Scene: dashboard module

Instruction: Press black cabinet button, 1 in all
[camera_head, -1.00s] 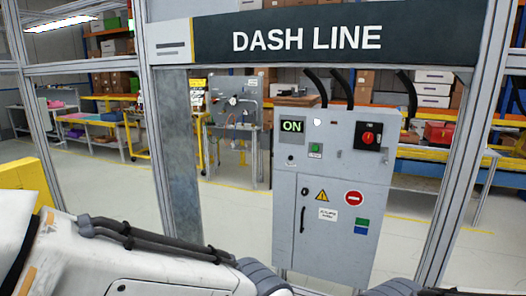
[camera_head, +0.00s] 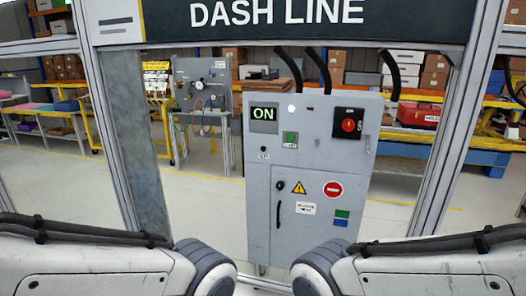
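The grey cabinet (camera_head: 309,225) stands ahead, right of the middle, inside a metal frame. A small black button (camera_head: 263,149) sits on the left of its upper face, above a small label. A black lock (camera_head: 280,185) and handle are on the door. My two arms enter low from the left and right; both grippers are out of view, and neither arm covers the button.
Metal posts (camera_head: 109,130) flank the cabinet, under a dark DASH LINE sign (camera_head: 300,17). Behind are a grey test panel (camera_head: 203,85) on a stand, shelves with boxes, and a red case (camera_head: 420,114). Floor shows left of the cabinet.

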